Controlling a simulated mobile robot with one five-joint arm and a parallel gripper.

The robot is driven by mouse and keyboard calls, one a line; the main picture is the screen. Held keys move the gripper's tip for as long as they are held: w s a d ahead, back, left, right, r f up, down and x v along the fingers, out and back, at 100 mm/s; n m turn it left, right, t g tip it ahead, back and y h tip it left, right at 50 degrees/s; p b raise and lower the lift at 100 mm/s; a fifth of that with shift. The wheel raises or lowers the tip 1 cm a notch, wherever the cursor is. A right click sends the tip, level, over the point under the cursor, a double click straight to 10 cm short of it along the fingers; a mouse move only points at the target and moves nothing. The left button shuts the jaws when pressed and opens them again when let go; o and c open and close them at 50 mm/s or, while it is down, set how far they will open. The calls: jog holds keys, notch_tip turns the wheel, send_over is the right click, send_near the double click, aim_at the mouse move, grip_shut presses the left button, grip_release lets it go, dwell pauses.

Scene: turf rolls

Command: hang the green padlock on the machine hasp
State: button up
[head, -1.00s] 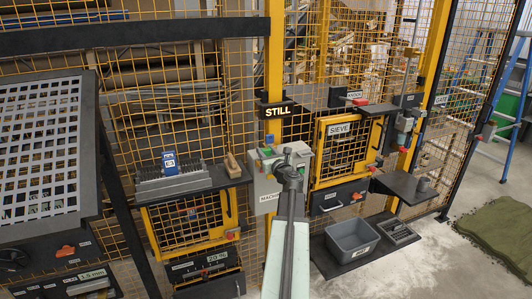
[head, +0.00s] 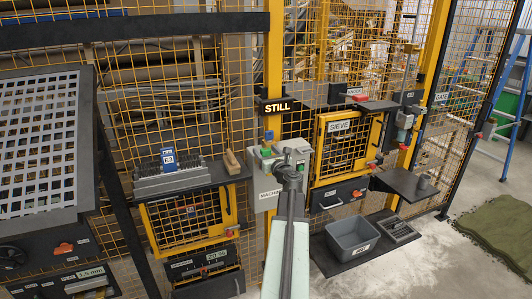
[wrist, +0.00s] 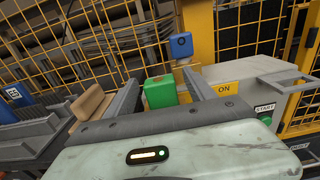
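The green padlock (wrist: 161,91) shows in the wrist view as a green block between and beyond the two fingers. My gripper (wrist: 163,84) is open, with a visible gap on the padlock's right side; the left finger is very close to its left edge. In the head view the green padlock (head: 266,152) is at the left of the grey machine box (head: 268,199), just left of my gripper (head: 291,160). A blue padlock (wrist: 181,46) sits behind it, in front of the yellow post. I cannot make out the hasp or the padlock's shackle.
A dark shelf (head: 214,179) with a wooden block (head: 232,163) and a blue-tagged rack (head: 172,181) is to the left. The sieve door (head: 340,147) and a grey bin (head: 352,238) are to the right. Yellow mesh fencing stands behind.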

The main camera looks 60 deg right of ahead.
jog(key=v, duration=0.7)
jog(key=shift+s+a, duration=0.25)
jog(key=shift+s, duration=0.1)
